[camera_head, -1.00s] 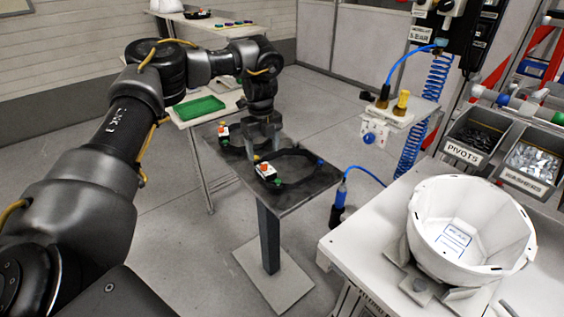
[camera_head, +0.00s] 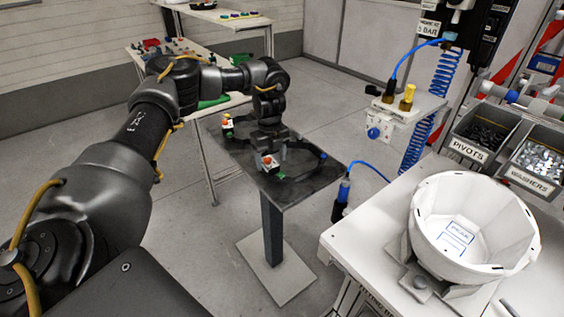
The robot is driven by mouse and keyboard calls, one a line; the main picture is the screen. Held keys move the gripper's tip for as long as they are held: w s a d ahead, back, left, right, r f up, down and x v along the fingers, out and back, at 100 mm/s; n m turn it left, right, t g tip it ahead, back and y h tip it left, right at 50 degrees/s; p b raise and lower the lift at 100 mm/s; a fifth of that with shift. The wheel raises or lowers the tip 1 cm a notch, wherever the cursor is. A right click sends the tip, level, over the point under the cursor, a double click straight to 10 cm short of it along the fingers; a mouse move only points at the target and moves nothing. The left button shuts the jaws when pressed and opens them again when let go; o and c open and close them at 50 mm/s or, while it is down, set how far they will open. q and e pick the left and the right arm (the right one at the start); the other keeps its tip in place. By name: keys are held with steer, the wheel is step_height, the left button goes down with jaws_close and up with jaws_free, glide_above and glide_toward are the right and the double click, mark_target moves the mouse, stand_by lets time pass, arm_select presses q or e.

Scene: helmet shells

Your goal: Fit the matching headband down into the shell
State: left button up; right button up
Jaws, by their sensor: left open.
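The white helmet shell (camera_head: 428,216) sits open side up in a grey holder on the white bench at the right. Its inside is empty except for a blue-marked label on the bottom. Two black headbands lie on a dark stand top (camera_head: 305,190) in the middle. The nearer headband (camera_head: 316,172) has an orange-and-white block, a green part and a blue part. The farther headband's orange-and-white block (camera_head: 227,124) shows at the left; my arm and gripper hide part of its band. My left gripper (camera_head: 272,157) is open and points down over the nearer headband, close to its block. My right gripper is out of view.
Bins of pivots (camera_head: 480,138) and washers (camera_head: 538,168) stand behind the shell. A small white shelf (camera_head: 425,105) with brass fittings and a blue hose is beyond the bench. Open floor separates the stand from the bench.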

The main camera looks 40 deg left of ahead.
mark_target(272, 165)
arm_select(q)
step_height(272, 165, down, 3)
steer(key=shift+w+r+p, duration=0.1)
steer(key=shift+r+p, duration=0.1)
steer(key=shift+p, duration=0.1)
steer(key=shift+f, duration=0.5)
steer(key=c, duration=1.1)
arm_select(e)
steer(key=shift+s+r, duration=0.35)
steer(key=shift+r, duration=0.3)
arm_select(q)
steer(key=shift+r, duration=0.1)
